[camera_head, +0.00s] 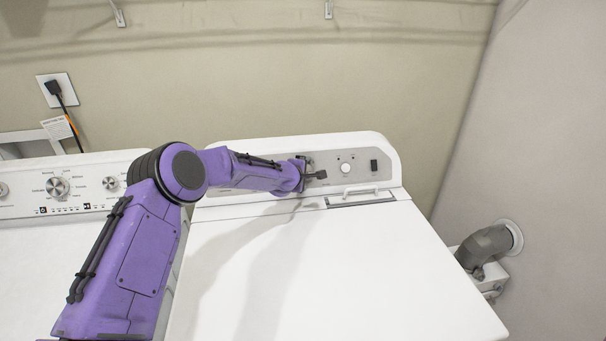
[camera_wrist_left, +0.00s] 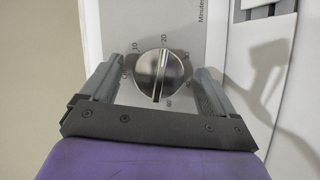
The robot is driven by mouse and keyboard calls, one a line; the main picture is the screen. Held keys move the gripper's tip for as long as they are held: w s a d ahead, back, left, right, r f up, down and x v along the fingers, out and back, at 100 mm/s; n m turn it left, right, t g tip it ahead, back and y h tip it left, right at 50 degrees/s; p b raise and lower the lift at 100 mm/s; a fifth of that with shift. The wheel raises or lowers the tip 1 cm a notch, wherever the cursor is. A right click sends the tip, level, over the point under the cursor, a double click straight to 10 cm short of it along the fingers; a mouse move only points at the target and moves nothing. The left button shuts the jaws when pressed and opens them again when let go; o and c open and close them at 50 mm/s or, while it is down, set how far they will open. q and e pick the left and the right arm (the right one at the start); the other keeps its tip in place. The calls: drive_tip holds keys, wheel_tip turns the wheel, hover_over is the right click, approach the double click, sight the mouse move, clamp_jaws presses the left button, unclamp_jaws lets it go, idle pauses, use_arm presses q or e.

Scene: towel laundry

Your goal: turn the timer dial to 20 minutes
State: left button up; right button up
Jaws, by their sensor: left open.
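The round silver timer dial (camera_wrist_left: 160,75) is in the middle of the left wrist view, on the grey panel (camera_wrist_left: 182,22) printed with minute numbers. Its raised ridge runs nearly upright in the picture, with the upper end close to the 20 mark. I cannot tell which end is the pointer. My left gripper (camera_wrist_left: 157,76) is open, one finger on each side of the dial, with gaps that look small. In the head view my left gripper (camera_head: 314,174) is at the back panel and hides the dial. My right gripper is not in view.
The white machine (camera_head: 330,270) has a clear, flat top. Right of my gripper are a white knob (camera_head: 345,169), a dark switch (camera_head: 374,165) and a lint-slot handle (camera_head: 361,193). A second white machine (camera_head: 70,245) stands left. A grey vent pipe (camera_head: 486,248) is at the right wall.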

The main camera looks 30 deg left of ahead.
use_arm(q)
drive_tip(key=b+v, duration=0.2)
drive_tip(key=v, duration=0.8)
drive_tip(key=shift+s, duration=0.2)
drive_tip(key=shift+r, duration=0.15)
